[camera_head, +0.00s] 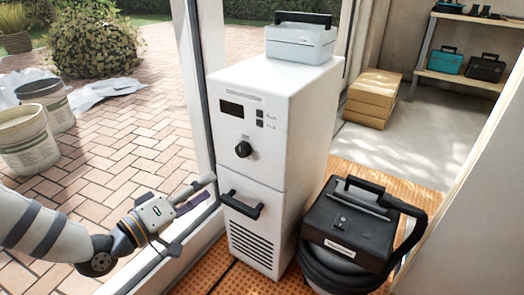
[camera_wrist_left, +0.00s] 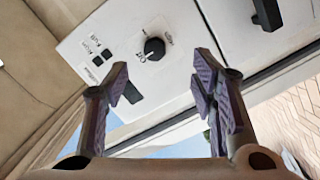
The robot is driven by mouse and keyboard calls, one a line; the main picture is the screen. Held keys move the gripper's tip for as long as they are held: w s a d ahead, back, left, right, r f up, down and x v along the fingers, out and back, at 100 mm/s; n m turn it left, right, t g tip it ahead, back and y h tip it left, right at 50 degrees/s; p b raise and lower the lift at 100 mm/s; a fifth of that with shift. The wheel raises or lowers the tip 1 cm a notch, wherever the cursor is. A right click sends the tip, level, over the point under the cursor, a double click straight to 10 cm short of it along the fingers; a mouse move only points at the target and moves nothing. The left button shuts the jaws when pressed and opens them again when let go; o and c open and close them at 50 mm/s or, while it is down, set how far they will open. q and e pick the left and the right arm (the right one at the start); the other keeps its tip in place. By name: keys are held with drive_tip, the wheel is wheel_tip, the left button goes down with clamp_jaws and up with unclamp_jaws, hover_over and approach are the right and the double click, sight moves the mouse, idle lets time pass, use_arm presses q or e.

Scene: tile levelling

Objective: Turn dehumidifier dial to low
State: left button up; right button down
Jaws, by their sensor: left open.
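The dehumidifier (camera_head: 275,140) is a tall white cabinet with a dark display, small buttons and a vent on its front. Its black round dial (camera_head: 243,149) sits mid-panel, with a label reading "Off" beside it in the left wrist view; another label there is too small to read. My left gripper (camera_head: 208,190) is open and empty, left of the cabinet and lower than the dial in the head view. In the left wrist view the dial (camera_wrist_left: 154,50) appears between the two purple-padded fingers (camera_wrist_left: 160,72), beyond the tips and apart from them. My right gripper is not in view.
A black bar handle (camera_head: 240,205) sticks out below the dial. A white case (camera_head: 302,40) lies on top of the cabinet. A black vacuum-like machine with a hose (camera_head: 350,225) stands close on the right. A glass door frame (camera_head: 195,90) runs left of the cabinet.

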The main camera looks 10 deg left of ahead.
sight(241, 153)
use_arm(q)
drive_tip(key=shift+t, duration=0.3)
drive_tip(key=b+x, duration=0.1)
drive_tip(key=x, duration=0.3)
drive_tip(key=b+x, duration=0.1)
drive_tip(key=x, duration=0.3)
drive_tip(key=a+b+x, duration=0.1)
drive_tip(key=x, duration=0.3)
drive_tip(key=shift+w+r+b, duration=0.2)
drive_tip(key=shift+r+b, duration=0.1)
drive_tip(key=shift+w+d+r, duration=0.15)
drive_tip(key=shift+w, duration=0.15)
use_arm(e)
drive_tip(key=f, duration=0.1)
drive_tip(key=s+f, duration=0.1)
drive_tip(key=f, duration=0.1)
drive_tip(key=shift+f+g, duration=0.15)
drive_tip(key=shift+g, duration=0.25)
use_arm(q)
drive_tip(key=shift+c, duration=0.2)
drive_tip(key=c, duration=1.1)
